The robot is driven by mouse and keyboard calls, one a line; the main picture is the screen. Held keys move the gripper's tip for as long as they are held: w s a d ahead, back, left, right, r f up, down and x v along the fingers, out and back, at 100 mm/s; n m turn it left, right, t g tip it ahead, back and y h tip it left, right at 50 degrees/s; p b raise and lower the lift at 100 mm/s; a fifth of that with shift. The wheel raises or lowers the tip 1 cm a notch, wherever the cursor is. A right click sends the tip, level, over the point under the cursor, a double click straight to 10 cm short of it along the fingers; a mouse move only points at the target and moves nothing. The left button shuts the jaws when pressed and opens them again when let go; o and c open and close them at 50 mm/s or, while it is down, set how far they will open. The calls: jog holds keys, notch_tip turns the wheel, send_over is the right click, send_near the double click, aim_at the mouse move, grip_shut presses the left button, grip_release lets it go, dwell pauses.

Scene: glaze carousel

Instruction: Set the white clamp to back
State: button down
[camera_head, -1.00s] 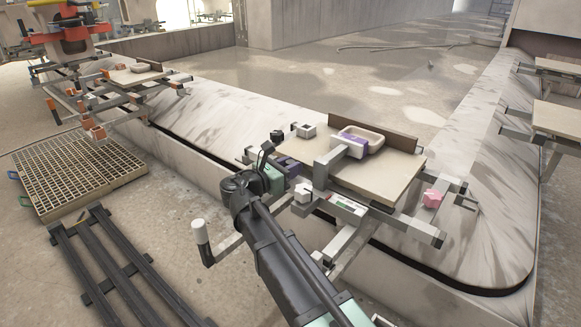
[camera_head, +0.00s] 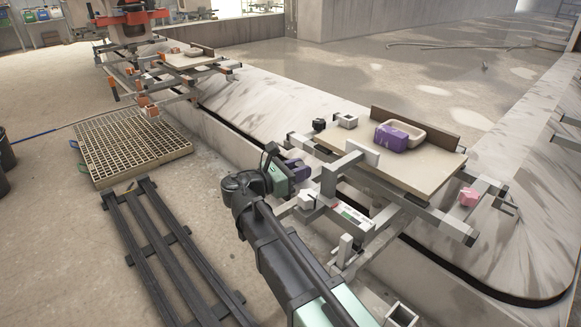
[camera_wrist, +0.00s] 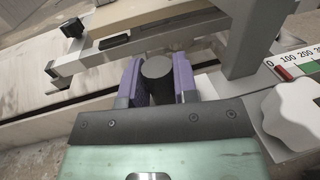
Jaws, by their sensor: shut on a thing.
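The clamp that best matches the white clamp is a pale bracket (camera_head: 328,180) with a white pad (camera_head: 363,152) over the near edge of the beige board (camera_head: 425,182). Its upright also shows in the wrist view (camera_wrist: 250,40). My gripper (camera_head: 292,172) is at the left of this bracket. In the wrist view its purple fingers (camera_wrist: 158,82) are shut on a dark round knob (camera_wrist: 158,70). How the knob joins the bracket is hidden. A white lobed knob (camera_wrist: 292,112) and a numbered scale (camera_wrist: 305,62) lie to the right of the fingers.
A pink knob (camera_head: 468,197) is at the right. Another fixture (camera_head: 190,62) stands far left. A floor grate (camera_head: 130,147) and dark rails (camera_head: 165,250) lie left of my arm.

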jog(key=shift+s, duration=0.1)
jog(key=c, duration=0.9)
grip_release()
jog(key=shift+a, duration=0.1)
jog(key=v, duration=1)
jog(key=shift+s+a, duration=0.25)
jog(key=shift+a, duration=0.1)
